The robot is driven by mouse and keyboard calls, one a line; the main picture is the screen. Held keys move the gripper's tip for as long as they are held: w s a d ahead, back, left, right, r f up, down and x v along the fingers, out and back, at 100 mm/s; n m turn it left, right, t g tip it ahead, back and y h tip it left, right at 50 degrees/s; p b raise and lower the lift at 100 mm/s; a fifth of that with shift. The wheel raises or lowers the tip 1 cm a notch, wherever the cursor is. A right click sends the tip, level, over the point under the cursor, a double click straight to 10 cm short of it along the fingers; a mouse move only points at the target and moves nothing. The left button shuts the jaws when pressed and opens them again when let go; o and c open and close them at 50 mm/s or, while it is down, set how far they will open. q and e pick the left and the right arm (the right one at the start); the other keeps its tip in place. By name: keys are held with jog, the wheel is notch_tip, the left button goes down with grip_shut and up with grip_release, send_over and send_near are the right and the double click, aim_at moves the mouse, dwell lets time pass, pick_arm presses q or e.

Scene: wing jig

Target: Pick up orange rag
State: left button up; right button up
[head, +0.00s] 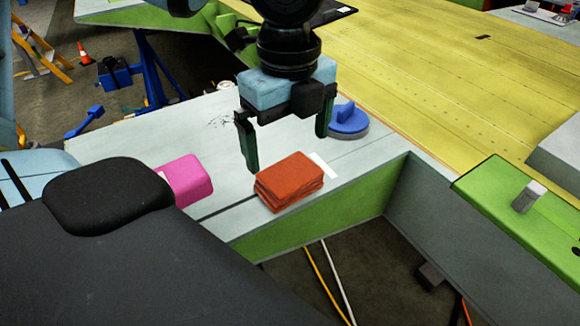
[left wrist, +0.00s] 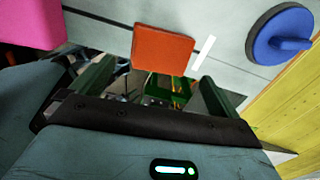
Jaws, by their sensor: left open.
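The orange rag (head: 289,181) is a folded stack lying on the grey panel (head: 110,150), close to its front edge above the green side. My left gripper (head: 286,150) is open and empty, pointing down above and just behind the rag, its two fingers apart. In the left wrist view the rag (left wrist: 162,48) lies ahead, beyond the gap between the fingers (left wrist: 150,88). The fingers do not appear to touch it. My right gripper is not in view.
A pink block (head: 184,180) sits left of the rag. A blue round-based tool with a handle (head: 348,120) and a white strip (head: 322,165) are right of and behind it. A yellow wing surface (head: 440,80) lies behind. An open gap (head: 340,265) drops in front of the panel.

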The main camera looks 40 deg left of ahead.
aim_at(289, 174)
pick_arm(q)
jog(key=shift+s, duration=0.1)
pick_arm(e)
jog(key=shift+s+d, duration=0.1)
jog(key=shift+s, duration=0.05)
pick_arm(q)
jog(key=shift+s+d+f, duration=0.1)
jog(key=shift+f, duration=1)
jog(key=shift+w+f, duration=0.2)
jog(key=shift+f, duration=2.6)
jog(key=shift+c, duration=0.4)
